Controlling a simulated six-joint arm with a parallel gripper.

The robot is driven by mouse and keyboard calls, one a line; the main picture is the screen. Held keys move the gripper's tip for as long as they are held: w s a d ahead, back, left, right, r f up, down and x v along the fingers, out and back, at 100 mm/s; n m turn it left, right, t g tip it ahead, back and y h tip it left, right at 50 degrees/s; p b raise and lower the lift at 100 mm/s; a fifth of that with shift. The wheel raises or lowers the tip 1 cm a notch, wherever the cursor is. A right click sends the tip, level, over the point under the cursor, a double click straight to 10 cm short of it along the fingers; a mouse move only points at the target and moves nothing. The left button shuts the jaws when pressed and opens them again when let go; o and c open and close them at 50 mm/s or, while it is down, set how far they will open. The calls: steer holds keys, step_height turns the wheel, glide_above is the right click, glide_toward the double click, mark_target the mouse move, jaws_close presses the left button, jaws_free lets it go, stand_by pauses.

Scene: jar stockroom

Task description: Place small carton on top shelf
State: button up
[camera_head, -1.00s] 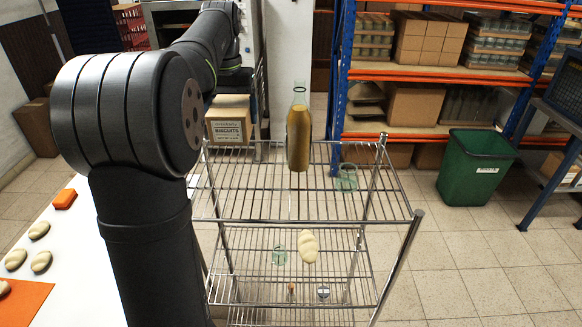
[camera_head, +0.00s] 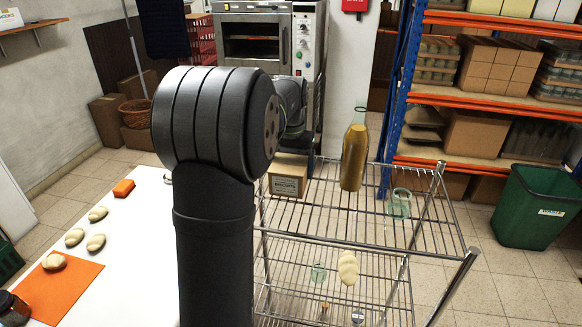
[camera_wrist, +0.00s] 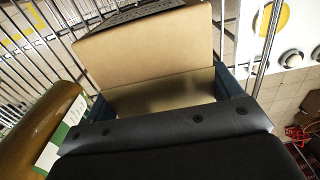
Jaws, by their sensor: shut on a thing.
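The small carton (camera_head: 287,184), brown cardboard with dark print on its front, shows in the head view at the back left of the top wire shelf (camera_head: 345,235). In the wrist view the carton (camera_wrist: 145,50) sits between the dark blue fingers of my gripper (camera_wrist: 160,95), which is shut on it. The wire bars of the rack show behind it. I cannot tell whether the carton touches the shelf. In the head view my arm hides most of the gripper.
A tall amber bottle (camera_head: 354,158) stands on the top shelf right of the carton, close beside the gripper in the wrist view (camera_wrist: 40,125). A glass jar (camera_head: 400,203) stands further right. The shelf's front middle is clear. Bread and small items lie on the lower shelf.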

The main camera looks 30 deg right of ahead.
mark_target(291, 160)
steer(key=shift+f, duration=0.15)
steer(key=o, duration=1)
steer(key=shift+o, duration=0.2)
step_height(291, 160, up, 12)
steer(key=shift+r, duration=0.2)
step_height(291, 160, down, 12)
steer(key=shift+f, duration=0.15)
steer(key=shift+r, duration=1.95)
